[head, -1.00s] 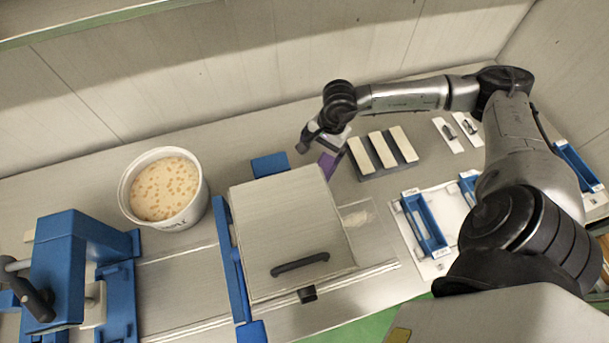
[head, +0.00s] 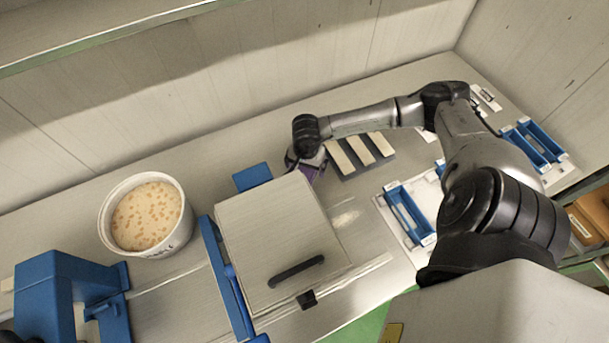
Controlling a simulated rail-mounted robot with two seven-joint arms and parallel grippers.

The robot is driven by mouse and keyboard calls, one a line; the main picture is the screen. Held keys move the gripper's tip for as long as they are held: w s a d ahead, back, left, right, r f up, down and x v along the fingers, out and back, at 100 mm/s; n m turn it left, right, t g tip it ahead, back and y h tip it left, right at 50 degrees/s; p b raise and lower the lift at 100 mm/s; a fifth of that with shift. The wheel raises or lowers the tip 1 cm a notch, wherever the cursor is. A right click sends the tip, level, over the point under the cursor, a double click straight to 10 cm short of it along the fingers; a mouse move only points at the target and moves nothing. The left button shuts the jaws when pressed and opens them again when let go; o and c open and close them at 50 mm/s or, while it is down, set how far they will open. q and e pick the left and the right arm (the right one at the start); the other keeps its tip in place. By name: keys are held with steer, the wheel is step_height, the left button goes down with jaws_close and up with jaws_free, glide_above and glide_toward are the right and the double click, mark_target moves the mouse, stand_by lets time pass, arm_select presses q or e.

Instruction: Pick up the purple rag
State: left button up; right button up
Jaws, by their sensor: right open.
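The purple rag (head: 313,173) lies on the grey bench, just behind the square lidded box and to the left of the pale bars. Only a small part of it shows, because my right gripper covers the rest. My right gripper (head: 303,166) is pointed down at the rag and open, with its fingertips mostly hidden by the wrist and the box. I cannot tell whether it touches the rag. My left gripper is out of view.
The box lid (head: 282,240) with its black handle stands close in front of the gripper. Pale bars on a dark block (head: 361,153) are just right. A white tub (head: 147,215) and blue fixture (head: 70,295) are left. Blue trays (head: 408,212) sit right.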

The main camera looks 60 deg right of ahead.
mark_target(305, 174)
steer(key=f, duration=0.3)
steer(key=shift+w+a+f, duration=0.2)
steer(key=shift+a+f, duration=0.05)
steer(key=shift+d+f, duration=0.1)
steer(key=shift+f, duration=0.6)
steer(key=c, duration=1.1)
steer(key=shift+r, duration=0.1)
steer(key=shift+r, duration=0.4)
steer(key=r, duration=0.3)
steer(key=shift+s+r, duration=0.35)
steer(key=shift+s, duration=0.05)
steer(key=s+r, duration=0.2)
steer(key=s, duration=0.1)
steer(key=s+r, duration=0.2)
steer(key=s, duration=0.2)
steer(key=s+a+r, duration=0.1)
steer(key=s+r, duration=0.1)
steer(key=s, duration=0.1)
steer(key=shift+s+a+r, duration=0.1)
steer(key=shift+s+r, duration=0.1)
steer(key=shift+s, duration=0.2)
